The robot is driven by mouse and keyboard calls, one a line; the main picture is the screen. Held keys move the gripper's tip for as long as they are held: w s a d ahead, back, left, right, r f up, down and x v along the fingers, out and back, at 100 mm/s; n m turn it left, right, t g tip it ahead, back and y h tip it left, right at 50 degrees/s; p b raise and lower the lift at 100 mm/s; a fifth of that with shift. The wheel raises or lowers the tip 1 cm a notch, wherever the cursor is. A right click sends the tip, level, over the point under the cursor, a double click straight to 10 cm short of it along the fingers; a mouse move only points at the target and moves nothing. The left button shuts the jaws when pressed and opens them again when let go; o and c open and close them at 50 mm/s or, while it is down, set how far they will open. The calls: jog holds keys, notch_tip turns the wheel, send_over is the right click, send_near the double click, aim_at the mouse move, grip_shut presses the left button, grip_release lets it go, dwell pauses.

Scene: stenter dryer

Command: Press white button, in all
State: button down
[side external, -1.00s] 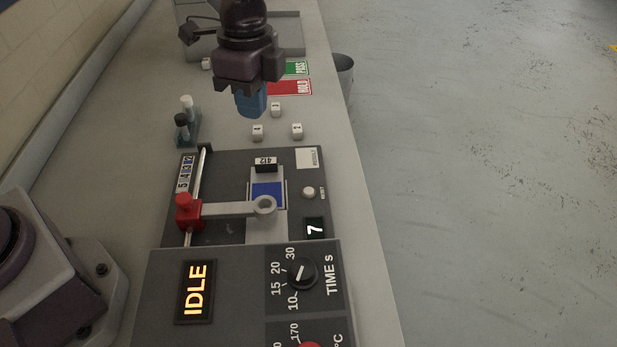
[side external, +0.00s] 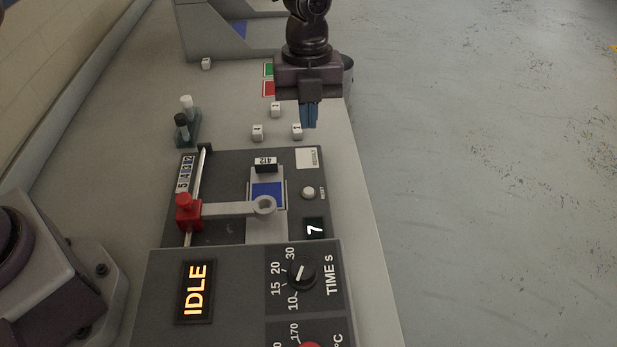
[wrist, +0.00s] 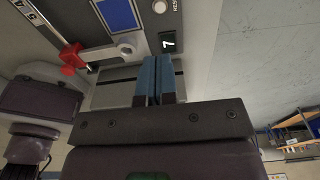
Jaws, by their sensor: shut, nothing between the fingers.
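The white round button (side external: 309,192), labelled RESET, sits on the dark panel between the white RESULT square and a small display (side external: 315,229) that reads 7. The button also shows at the top of the wrist view (wrist: 159,6). My gripper (side external: 308,126) is shut and empty, with its blue fingers pointing down. In the side view it is above the bench, farther back than the button and close to the numbered cubes in the picture. In the wrist view the shut fingers (wrist: 158,62) lie below the display and the button, apart from both.
A red slider (side external: 187,212) with a grey ringed arm reaches over the panel's blue patch (side external: 267,194). An IDLE display (side external: 196,291) and a time knob (side external: 301,273) are in front. Small white numbered cubes (side external: 258,132) and two capped bottles (side external: 186,122) stand behind the panel.

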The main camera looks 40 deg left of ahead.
aim_at(307, 190)
jog(key=f, duration=0.9)
jog(key=s+d+f, duration=0.1)
jog(key=f, duration=0.4)
jog(key=shift+f, duration=1.05)
jog(key=shift+s+a, duration=0.1)
notch_tip(307, 190, up, 15)
jog(key=w, duration=0.1)
jog(key=shift+w+a, duration=0.25)
jog(key=shift+w, duration=0.05)
